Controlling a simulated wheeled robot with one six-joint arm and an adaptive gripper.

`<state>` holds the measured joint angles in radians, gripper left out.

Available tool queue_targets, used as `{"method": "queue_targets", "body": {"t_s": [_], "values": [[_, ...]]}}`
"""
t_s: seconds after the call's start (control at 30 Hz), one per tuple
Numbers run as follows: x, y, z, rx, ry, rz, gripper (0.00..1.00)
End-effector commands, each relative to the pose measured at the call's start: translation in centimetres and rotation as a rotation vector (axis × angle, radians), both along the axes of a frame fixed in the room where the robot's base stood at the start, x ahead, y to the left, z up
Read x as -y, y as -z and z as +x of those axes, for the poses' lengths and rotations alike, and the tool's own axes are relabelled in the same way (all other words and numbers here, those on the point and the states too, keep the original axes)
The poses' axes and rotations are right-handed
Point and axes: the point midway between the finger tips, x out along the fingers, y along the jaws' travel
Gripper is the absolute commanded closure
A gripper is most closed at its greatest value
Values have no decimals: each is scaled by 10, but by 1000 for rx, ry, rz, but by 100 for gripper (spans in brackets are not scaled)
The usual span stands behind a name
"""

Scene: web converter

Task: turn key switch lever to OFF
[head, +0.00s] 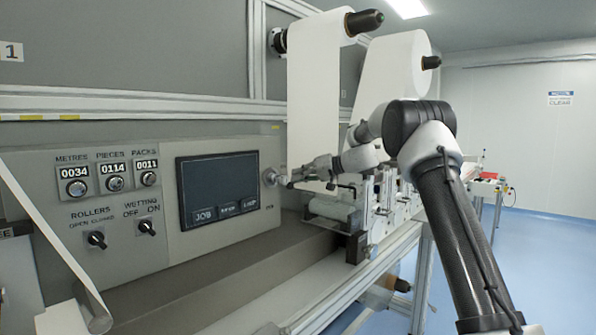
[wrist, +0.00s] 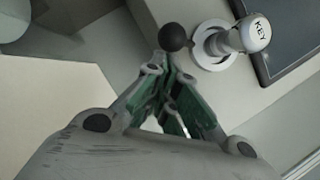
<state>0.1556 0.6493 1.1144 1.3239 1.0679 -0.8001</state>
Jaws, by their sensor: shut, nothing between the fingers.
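The key switch (wrist: 213,46) shows in the wrist view as a pale round collar on the panel, with a light grey lever (wrist: 252,35) marked KEY at its end. The lever points right toward the screen's edge in that view. A black ball (wrist: 173,38) sits at the collar's other side; I cannot tell whether it belongs to the lever. My gripper (wrist: 166,82) is shut and empty, its green-padded fingers just below the ball and apart from the KEY end. In the head view the switch (head: 268,177) is small, right of the screen, with my gripper (head: 284,181) beside it. No OFF mark is readable there.
The dark touch screen (head: 218,188) lies just left of the switch. Counters and two selector switches (head: 96,239) (head: 147,227) are farther left. A white web (head: 314,100) and rollers hang behind my arm. A machine ledge (head: 200,290) runs below the panel.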

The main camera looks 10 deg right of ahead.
Motion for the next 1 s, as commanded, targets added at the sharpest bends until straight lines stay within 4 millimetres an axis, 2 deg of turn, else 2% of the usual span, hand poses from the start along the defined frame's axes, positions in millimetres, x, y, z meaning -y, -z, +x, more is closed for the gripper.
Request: {"method": "queue_targets", "body": {"t_s": [0.2, 0.47, 1.0], "values": [[-1, 20, -1, -116, 0, 158, 100], [-4, 34, -3, -219, 0, 302, 100], [-9, 44, -6, -216, -1, 297, 100]]}}
